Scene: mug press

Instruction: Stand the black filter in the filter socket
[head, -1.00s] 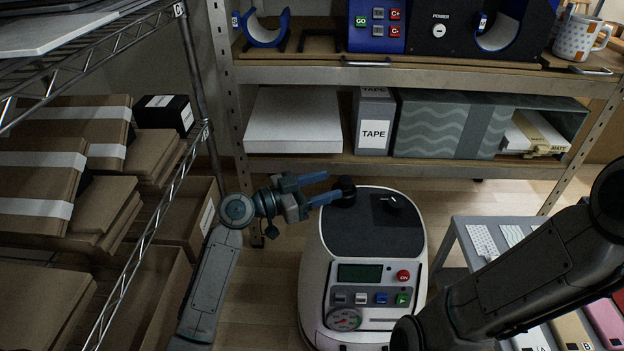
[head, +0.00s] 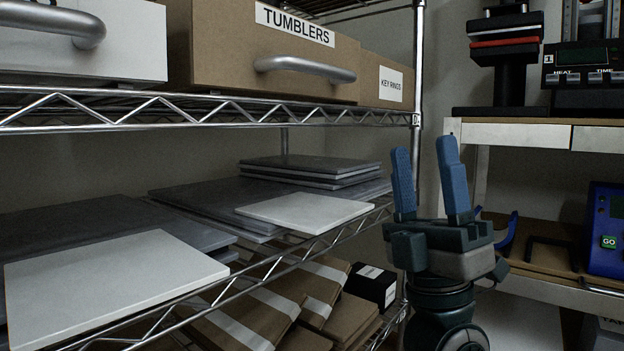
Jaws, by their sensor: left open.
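My left gripper (head: 427,150) is raised at the right of centre in the head view. Its two blue fingers point up and stand apart, with nothing between them. It shows in front of the gap between the wire rack and the workbench. I cannot make out the black filter or the filter socket in this view. My right gripper is out of view.
A wire rack on the left holds a box labelled TUMBLERS (head: 240,60), a KEY RINGS box (head: 387,84), grey slabs (head: 313,171), pale boards (head: 115,280) and brown cartons below. At right are a blue GO unit (head: 606,262) and a heat press (head: 503,52).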

